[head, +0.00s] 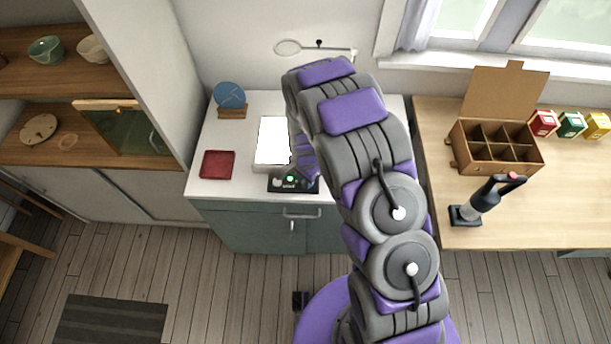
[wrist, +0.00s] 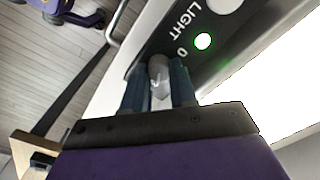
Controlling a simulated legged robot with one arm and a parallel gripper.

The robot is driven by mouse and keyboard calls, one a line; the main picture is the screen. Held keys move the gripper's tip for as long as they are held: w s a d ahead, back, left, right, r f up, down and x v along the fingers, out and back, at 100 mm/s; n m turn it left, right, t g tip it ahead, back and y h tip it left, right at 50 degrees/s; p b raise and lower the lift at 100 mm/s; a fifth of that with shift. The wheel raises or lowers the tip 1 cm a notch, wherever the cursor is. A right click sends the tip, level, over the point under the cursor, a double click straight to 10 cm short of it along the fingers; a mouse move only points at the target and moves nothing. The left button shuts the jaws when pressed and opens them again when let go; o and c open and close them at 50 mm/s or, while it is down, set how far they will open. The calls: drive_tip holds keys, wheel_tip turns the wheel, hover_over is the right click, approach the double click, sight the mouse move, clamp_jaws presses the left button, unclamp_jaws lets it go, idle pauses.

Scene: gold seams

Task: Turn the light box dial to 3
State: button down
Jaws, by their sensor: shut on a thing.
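The light box (head: 270,143) lies on the white top of the green cabinet, with a bright white panel and a dark control strip (head: 283,185) at its front edge. The wrist view shows the strip (wrist: 208,62) with the word LIGHT, a 0 mark and a lit green lamp (wrist: 202,41). A grey dial (wrist: 158,72) with a pale mark sits on the strip. My gripper (wrist: 158,90) is shut on the dial, one finger on each side. Which number the dial points to cannot be told. In the head view my arm hides the dial.
A red square item (head: 217,164) and a blue disc on a wooden stand (head: 230,97) are on the cabinet top, left of the light box. A divided cardboard box (head: 495,145) and a black upright tool (head: 482,200) stand on the right table. A magnifier-like arm (head: 290,47) is on the wall behind.

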drive_tip(key=shift+s+m, duration=0.1)
drive_tip(key=shift+m, duration=0.5)
drive_tip(key=c, duration=1.1)
unclamp_jaws()
drive_tip(key=shift+a, duration=0.15)
drive_tip(key=shift+o, duration=1)
drive_tip(key=shift+a, duration=0.1)
drive_tip(key=shift+r+p, duration=0.3)
drive_tip(key=shift+r, duration=0.15)
wheel_tip(320, 180, up, 16)
drive_tip(key=p, duration=0.1)
drive_tip(key=shift+r, duration=0.2)
